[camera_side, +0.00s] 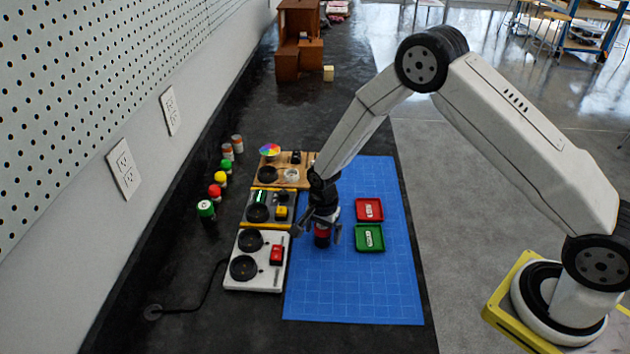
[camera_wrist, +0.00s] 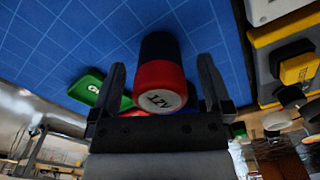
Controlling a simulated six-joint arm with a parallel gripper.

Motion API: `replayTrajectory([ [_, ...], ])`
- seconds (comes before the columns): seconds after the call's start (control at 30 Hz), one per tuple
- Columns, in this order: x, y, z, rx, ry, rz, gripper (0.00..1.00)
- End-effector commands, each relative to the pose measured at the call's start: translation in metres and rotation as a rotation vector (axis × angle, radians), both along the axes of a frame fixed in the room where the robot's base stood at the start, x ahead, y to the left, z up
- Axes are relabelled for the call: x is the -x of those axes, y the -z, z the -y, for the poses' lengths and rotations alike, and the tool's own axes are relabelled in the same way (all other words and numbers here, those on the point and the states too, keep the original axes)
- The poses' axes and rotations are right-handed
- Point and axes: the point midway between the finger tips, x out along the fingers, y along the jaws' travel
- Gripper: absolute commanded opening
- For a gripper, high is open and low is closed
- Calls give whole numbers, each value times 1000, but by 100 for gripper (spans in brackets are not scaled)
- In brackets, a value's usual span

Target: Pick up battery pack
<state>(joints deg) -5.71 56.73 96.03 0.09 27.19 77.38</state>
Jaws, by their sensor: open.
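The battery pack is a cylinder with a dark body, a red band and a pale end marked 12V; it shows in the side view (camera_side: 322,238) and in the wrist view (camera_wrist: 158,76). It appears to stand on the blue mat (camera_side: 350,295), near its left edge. My gripper (camera_side: 319,230) is over it, pointing down. In the wrist view my gripper (camera_wrist: 162,65) is open, with one finger on each side of the pack and visible gaps between. In the side view the fingers partly hide the pack.
A red tray (camera_side: 360,217) and a green tray (camera_side: 360,247) lie to the right on the mat. To the left are a white board (camera_side: 236,282), a yellow-edged board (camera_side: 266,222) and a wooden board (camera_side: 262,184). Small coloured-top containers (camera_side: 206,210) stand near the wall. The front mat is clear.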

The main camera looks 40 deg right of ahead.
Motion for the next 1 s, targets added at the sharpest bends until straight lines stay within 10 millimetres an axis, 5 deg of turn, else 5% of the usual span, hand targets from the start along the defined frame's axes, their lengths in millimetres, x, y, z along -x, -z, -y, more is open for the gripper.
replayTrajectory([
  [0.03, 0, 0, 0, 0, 0, 0, 90],
  [0.3, 0, 0, 0, 0, 0, 0, 5],
  [0.33, 0, 0, 0, 0, 0, 0, 0],
  [1.0, -1, -21, 0, 0, 0, 2, 0],
])
